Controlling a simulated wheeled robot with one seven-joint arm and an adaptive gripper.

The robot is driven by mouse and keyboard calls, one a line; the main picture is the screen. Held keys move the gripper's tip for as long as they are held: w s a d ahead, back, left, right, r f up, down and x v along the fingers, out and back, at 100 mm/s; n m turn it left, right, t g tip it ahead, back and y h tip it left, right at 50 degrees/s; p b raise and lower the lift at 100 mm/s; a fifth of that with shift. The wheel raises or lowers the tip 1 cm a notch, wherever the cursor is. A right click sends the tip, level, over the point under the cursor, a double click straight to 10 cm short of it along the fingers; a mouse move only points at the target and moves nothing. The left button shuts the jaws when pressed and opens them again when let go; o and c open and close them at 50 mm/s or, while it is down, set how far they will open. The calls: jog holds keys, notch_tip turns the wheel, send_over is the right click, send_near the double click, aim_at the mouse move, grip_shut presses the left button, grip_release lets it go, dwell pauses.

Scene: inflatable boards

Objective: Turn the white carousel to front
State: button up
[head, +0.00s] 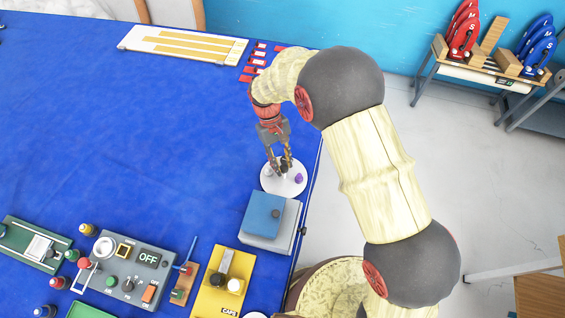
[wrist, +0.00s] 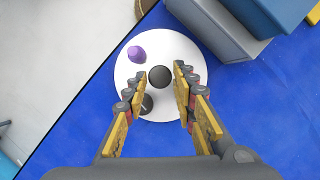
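The white carousel (wrist: 180,50) is a round white disc near the table's edge. It also shows in the head view (head: 272,186), just behind a blue and grey box. It bears a purple peg (wrist: 137,54), a dark round knob (wrist: 160,76) near its middle and another dark piece (wrist: 146,104) partly behind a finger. The purple peg is at the disc's right side in the head view (head: 299,177). My gripper (wrist: 157,82) is over the disc, pointing down, with its fingers apart on either side of the dark knob. It also shows in the head view (head: 281,165). I cannot tell whether the fingers touch anything.
The blue and grey box (head: 265,216) stands close in front of the carousel. A grey control panel (head: 133,272) and a yellow cap station (head: 222,287) lie along the front. Red tags (head: 254,62) lie behind. The blue table (head: 130,130) is clear left of my gripper.

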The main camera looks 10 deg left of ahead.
jog(key=o, duration=0.3)
jog(key=v, duration=1.2)
jog(key=shift+f, duration=0.1)
dwell(0.4)
